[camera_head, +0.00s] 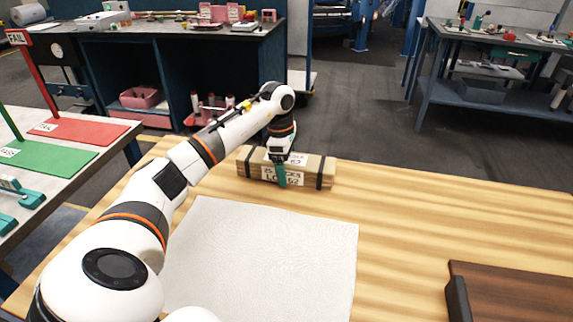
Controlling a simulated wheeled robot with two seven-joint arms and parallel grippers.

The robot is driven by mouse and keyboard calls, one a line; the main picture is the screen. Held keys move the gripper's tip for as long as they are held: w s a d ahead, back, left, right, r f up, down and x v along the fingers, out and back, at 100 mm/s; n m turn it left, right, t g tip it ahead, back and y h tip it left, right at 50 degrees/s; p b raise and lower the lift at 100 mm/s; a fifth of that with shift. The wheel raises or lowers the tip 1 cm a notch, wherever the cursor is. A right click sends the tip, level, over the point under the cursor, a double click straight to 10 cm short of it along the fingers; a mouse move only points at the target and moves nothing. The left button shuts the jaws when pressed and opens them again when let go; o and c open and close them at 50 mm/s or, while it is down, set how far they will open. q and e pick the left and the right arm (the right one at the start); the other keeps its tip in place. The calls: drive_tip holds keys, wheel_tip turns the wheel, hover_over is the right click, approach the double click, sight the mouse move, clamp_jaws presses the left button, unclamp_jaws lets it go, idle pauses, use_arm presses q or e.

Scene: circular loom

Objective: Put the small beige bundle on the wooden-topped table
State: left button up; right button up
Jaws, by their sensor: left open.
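The small beige bundle (312,171) lies on the wooden-topped table (420,215) near its far edge. It is a long block with dark straps near its ends and a white printed label on its front. My left gripper (281,175) is at the middle of the bundle, pointing down, with a green finger in front of the label. The gripper is open; the far finger is hidden, so I cannot tell whether the jaws straddle the bundle. My right gripper is not in view.
A white textured sheet (265,255) lies on the table in front of the bundle. A dark brown wooden object (510,295) sits at the near right. The table's middle right is clear. A side table with green and red mats (82,132) stands at the left, and workbenches stand behind.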

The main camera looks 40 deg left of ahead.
use_arm(q)
wheel_tip(320, 180, up, 12)
drive_tip(key=a, duration=0.1)
drive_tip(key=shift+s+a, duration=0.15)
drive_tip(key=shift+s, duration=0.2)
drive_tip(key=shift+r, duration=0.1)
idle(0.4)
